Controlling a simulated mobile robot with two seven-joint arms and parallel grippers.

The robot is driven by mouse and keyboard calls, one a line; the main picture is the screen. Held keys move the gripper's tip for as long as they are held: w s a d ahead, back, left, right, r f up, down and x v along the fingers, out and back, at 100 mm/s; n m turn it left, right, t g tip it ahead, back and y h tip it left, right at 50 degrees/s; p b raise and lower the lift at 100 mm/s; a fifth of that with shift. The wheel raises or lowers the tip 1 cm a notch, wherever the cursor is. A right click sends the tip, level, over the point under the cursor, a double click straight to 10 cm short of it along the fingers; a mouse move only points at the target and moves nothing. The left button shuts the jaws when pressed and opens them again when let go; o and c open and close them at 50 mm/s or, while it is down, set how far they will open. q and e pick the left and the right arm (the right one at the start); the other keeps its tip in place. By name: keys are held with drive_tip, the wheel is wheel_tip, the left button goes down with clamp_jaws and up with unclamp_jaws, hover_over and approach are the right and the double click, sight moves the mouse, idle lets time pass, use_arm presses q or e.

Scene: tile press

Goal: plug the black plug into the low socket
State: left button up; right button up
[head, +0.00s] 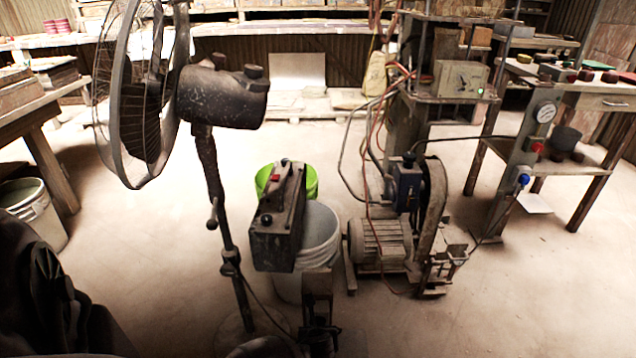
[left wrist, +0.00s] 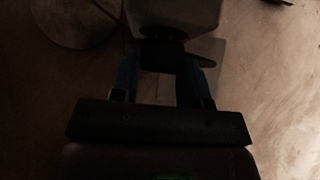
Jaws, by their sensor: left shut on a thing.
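My left gripper (left wrist: 167,62) is shut in the left wrist view, its two blue-edged fingers on either side of a dark piece, the black plug (left wrist: 172,52). In the head view the gripper (head: 320,335) is low in the middle, right of the fan's foot. A thin dark cable runs from the fan pole toward it. Right ahead of the plug in the wrist view is a grey boxy part (left wrist: 182,14) with a dark round part under it. Shadow hides whether plug and round part touch, and I cannot tell whether this is the low socket. My right gripper is out of view.
A standing fan (head: 222,97) is at left. A dark box with a red switch (head: 278,235) stands before a white bucket (head: 320,235) and a green-rimmed one (head: 309,183). A motor (head: 380,243) is to the right. Open floor lies front right.

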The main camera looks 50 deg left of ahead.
use_arm(q)
drive_tip(key=shift+w+a, duration=0.25)
drive_tip(key=o, duration=1.1)
drive_tip(key=p+v, duration=0.5)
drive_tip(key=v, duration=0.5)
drive_tip(key=shift+s+d+r, duration=0.2)
drive_tip(key=shift+d+r, duration=0.05)
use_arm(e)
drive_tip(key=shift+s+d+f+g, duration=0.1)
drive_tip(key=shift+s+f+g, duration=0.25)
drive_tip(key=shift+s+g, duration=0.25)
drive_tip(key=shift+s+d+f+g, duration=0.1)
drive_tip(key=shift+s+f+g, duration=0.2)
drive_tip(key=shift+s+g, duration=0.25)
